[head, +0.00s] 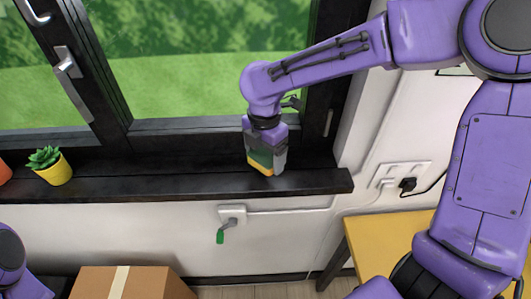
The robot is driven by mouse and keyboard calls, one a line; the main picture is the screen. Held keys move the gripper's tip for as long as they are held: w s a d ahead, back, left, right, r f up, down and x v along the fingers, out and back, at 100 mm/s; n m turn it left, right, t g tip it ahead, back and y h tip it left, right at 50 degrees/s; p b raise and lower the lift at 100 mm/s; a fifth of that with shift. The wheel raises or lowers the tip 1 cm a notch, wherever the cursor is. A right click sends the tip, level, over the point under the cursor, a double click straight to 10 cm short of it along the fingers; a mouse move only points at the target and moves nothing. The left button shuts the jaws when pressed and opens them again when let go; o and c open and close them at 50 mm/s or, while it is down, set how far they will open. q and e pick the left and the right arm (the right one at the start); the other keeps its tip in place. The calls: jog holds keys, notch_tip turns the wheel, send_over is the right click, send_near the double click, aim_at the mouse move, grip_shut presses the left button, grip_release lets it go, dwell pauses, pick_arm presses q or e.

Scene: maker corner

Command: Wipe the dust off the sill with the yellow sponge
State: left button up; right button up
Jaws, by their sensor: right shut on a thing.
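My right gripper (266,160) points down at the right part of the dark window sill (190,184). It is shut on the yellow sponge (262,170), which shows as a yellow strip with green above it, low between the fingers. The sponge is at the sill's surface and appears to touch it, though the fingers hide part of the contact. I cannot make out distinct dust on the dark sill. My left gripper is out of view; only a purple part of my left arm shows at the lower left.
A succulent in a yellow pot (54,170) stands on the sill at the left, with an orange pot (4,172) at the edge. The window handle (68,66) is above.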

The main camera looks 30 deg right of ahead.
jog(key=shift+a+r+p, duration=0.1)
jog(key=shift+r+p, duration=0.55)
jog(key=shift+r, duration=0.75)
